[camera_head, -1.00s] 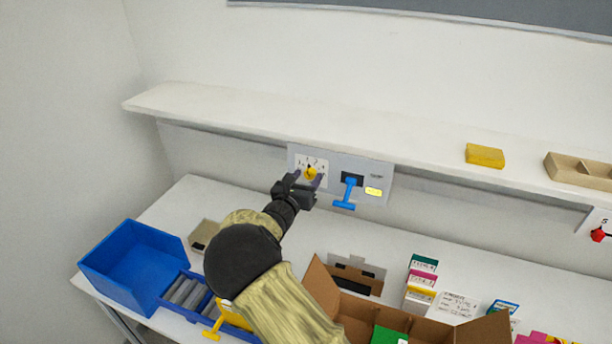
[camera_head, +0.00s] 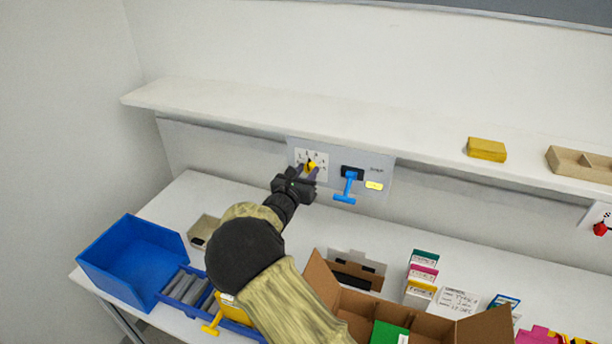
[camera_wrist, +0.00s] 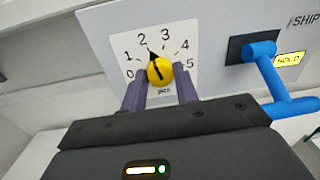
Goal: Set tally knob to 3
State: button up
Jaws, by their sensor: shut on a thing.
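The tally knob (camera_wrist: 160,72) is a round yellow knob with a black pointer, on a white dial printed 0 to 5 with "pcs" below. In the wrist view its pointer tip lies between 2 and 3, closer to 2. My gripper (camera_wrist: 160,88) has its two purple fingers on either side of the knob and is shut on it. In the head view the knob (camera_head: 311,166) shows small above the fingers, and my gripper (camera_head: 308,173) reaches it from below.
A blue lever (camera_wrist: 272,75) sits just right of the dial, beside a yellow label (camera_wrist: 289,59). A shelf (camera_head: 330,130) overhangs the panel. A blue bin (camera_head: 130,260), a cardboard box (camera_head: 320,285) and small cartons (camera_head: 422,275) stand on the table below.

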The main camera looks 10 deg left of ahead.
jog(key=shift+f+m+b, duration=0.15)
jog(key=shift+m+b, duration=0.8)
jog(key=shift+b, duration=1.15)
jog(key=shift+f+m+b, duration=0.15)
jog(key=shift+m+b, duration=0.8)
jog(key=shift+b, duration=1.1)
jog(key=m+b, duration=0.1)
jog(key=b, duration=0.2)
jog(key=shift+r+m+b, duration=0.15)
jog(key=shift+m+b, duration=0.25)
jog(key=shift+r+m+b, duration=0.2)
jog(key=shift+m+b, duration=0.2)
jog(key=shift+b, duration=0.1)
jog(key=o, duration=1)
jog(key=shift+c, duration=0.2)
jog(key=shift+s, duration=0.1)
jog(key=s+a+b, duration=0.2)
jog(key=s+a, duration=0.1)
jog(key=s, duration=1.4)
jog(key=shift+r+b, duration=0.25)
jog(key=shift+b, duration=0.15)
